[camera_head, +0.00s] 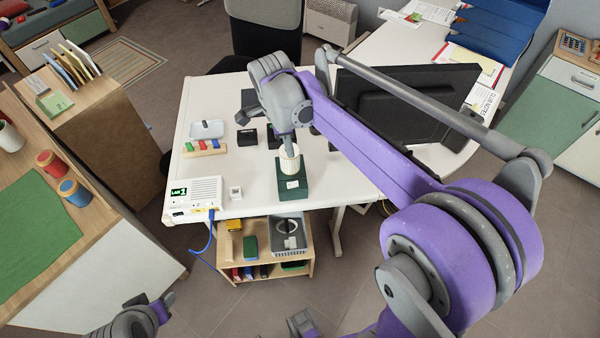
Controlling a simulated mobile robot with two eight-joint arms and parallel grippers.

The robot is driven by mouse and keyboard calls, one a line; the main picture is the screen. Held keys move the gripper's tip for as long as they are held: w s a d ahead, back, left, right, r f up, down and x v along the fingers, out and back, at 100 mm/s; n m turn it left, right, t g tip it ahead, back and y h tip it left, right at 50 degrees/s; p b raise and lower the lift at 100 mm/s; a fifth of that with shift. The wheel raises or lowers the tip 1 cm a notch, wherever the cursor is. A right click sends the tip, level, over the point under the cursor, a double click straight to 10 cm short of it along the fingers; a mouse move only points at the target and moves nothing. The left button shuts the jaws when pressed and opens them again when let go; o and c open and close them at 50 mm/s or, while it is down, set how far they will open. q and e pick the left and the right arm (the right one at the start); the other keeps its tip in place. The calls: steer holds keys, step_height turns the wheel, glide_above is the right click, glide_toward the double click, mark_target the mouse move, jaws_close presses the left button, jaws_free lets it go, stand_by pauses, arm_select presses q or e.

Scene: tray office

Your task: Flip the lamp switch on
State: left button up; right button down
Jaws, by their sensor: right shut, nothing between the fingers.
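A dark green block-like base (292,194) stands near the front edge of the white desk. It has a small white part (292,184) on its front that looks like a switch, and a cream cylinder (290,161) rises behind it. This looks like the lamp; I cannot tell whether it is lit or how the switch is set. My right gripper (288,146) points down at the cylinder's top, shut and empty. Its tips overlap the cylinder's rim in the picture, and I cannot tell whether they touch. My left gripper (160,304) is low at the bottom left, away from the desk.
A white box labelled LAN (205,190) with a blue cable and a small white block (236,193) are left of the lamp. Black boxes (247,137) stand behind. A monitor (400,105) stands to the right. A low shelf (262,232) is under the front edge.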

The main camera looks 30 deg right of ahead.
mark_target(296, 184)
arm_select(q)
steer(key=shift+s+a+f+b, duration=0.15)
steer(key=shift+a+f+b, duration=0.1)
steer(key=shift+f+b, duration=0.3)
arm_select(e)
steer(key=f, duration=0.9)
steer(key=d+f, duration=0.1)
steer(key=f, duration=0.3)
steer(key=shift+s+f, duration=0.3)
steer(key=shift+f, duration=0.1)
arm_select(q)
steer(key=shift+f, duration=0.1)
arm_select(e)
steer(key=shift+d+f+b, duration=0.1)
steer(key=shift+f+b, duration=0.2)
steer(key=shift+f, duration=0.1)
steer(key=shift+s+r, duration=0.1)
steer(key=shift+r, duration=0.1)
arm_select(q)
steer(key=shift+f, duration=0.2)
